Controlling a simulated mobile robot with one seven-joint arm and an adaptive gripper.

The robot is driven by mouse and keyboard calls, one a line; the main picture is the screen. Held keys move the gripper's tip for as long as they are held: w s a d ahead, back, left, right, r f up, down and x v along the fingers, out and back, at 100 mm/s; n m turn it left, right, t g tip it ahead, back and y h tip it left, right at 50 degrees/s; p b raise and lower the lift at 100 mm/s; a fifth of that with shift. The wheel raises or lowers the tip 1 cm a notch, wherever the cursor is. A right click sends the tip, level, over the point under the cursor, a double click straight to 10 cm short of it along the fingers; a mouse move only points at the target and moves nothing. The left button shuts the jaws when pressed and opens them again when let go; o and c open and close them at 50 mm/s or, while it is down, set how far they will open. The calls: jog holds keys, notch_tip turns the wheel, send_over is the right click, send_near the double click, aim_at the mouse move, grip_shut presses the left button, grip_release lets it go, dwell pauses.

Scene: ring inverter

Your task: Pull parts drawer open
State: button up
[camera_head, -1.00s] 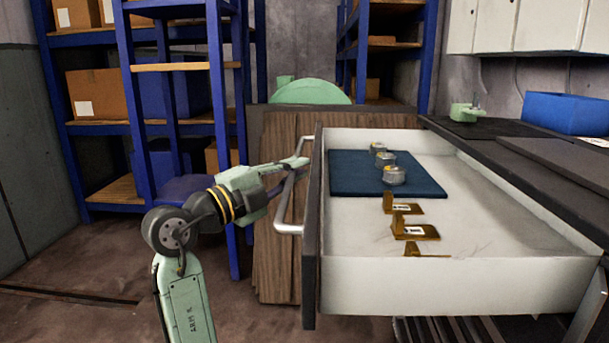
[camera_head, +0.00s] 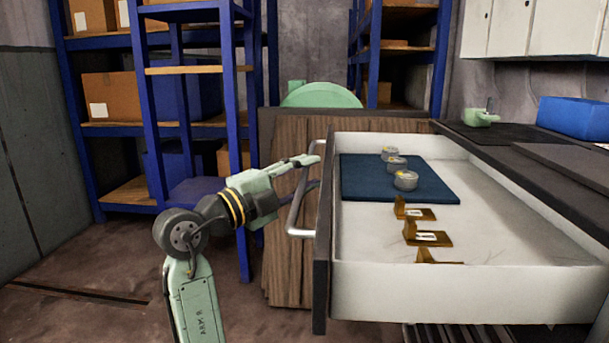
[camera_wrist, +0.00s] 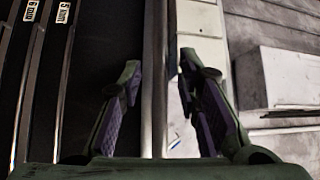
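The parts drawer (camera_head: 430,280) is pulled well out of the workbench, with its white interior showing from above. Its dark front panel (camera_head: 323,265) faces left and carries a metal bar handle (camera_head: 294,215). My gripper (camera_head: 312,174) is at the upper part of this handle, beside the drawer front. In the wrist view my gripper's two fingers (camera_wrist: 158,75) stand apart. A grey vertical bar (camera_wrist: 154,110), perhaps the handle or the panel edge, shows in line with the gap; neither finger visibly clamps it. Exact contact with the handle cannot be told.
In the drawer lie a blue mat (camera_head: 365,180) with several round metal parts (camera_head: 405,181) and several brass brackets (camera_head: 428,236). The worktop holds a blue bin (camera_head: 572,117). Blue shelving (camera_head: 245,210) stands behind my arm. Floor at the lower left is clear.

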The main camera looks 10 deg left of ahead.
jog(key=v, duration=1.1)
jog(key=shift+s+a, duration=0.25)
jog(key=shift+s, duration=0.05)
